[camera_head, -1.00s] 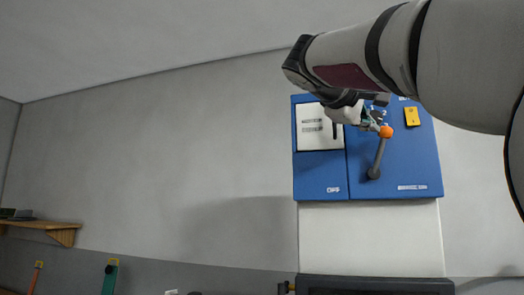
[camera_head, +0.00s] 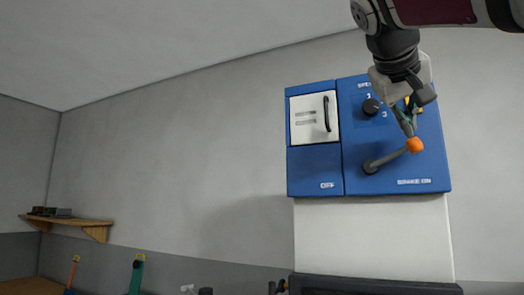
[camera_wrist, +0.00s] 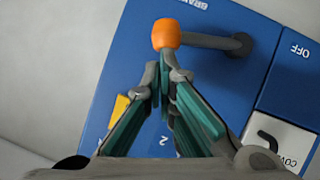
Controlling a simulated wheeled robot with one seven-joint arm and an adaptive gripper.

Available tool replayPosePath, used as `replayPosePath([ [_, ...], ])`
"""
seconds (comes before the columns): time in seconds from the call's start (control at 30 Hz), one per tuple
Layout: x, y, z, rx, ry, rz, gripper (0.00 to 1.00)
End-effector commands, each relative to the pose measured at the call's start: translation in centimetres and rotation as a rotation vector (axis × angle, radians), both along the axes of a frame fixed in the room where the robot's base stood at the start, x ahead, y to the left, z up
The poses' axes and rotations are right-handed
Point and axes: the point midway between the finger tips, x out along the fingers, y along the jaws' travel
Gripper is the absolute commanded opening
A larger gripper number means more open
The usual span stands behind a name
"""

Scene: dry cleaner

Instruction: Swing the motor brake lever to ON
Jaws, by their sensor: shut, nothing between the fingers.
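The brake lever (camera_head: 392,157) is a grey rod with an orange knob (camera_head: 415,145) on a blue wall panel (camera_head: 314,170). It pivots at its lower left end and now points right and slightly up, above the "BRAKE ON" label (camera_head: 414,182). An "OFF" label (camera_head: 327,185) is at the panel's lower left. My gripper (camera_head: 409,132) is shut and empty, with its tips at the upper side of the knob. In the wrist view the gripper (camera_wrist: 164,62) tips are close against the orange knob (camera_wrist: 166,34); whether they touch it is unclear.
A white cover (camera_head: 313,118) with a dark handle is on the panel's left. A dark speed dial (camera_head: 371,107) is left of my gripper. A yellow part (camera_wrist: 118,110) shows beside my fingers. A wooden shelf (camera_head: 70,221) is far left. The wall left of the panel is clear.

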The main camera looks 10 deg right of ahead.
Motion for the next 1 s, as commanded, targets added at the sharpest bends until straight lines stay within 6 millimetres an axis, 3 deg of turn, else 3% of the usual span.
replayPosePath([
  [0.4, -0.4, -0.7, -2.4, 0.221, -0.148, 0.0, 0.0],
  [1.0, -0.6, -0.9, -3.0, 0.281, -0.189, 0.0, 0.0],
])
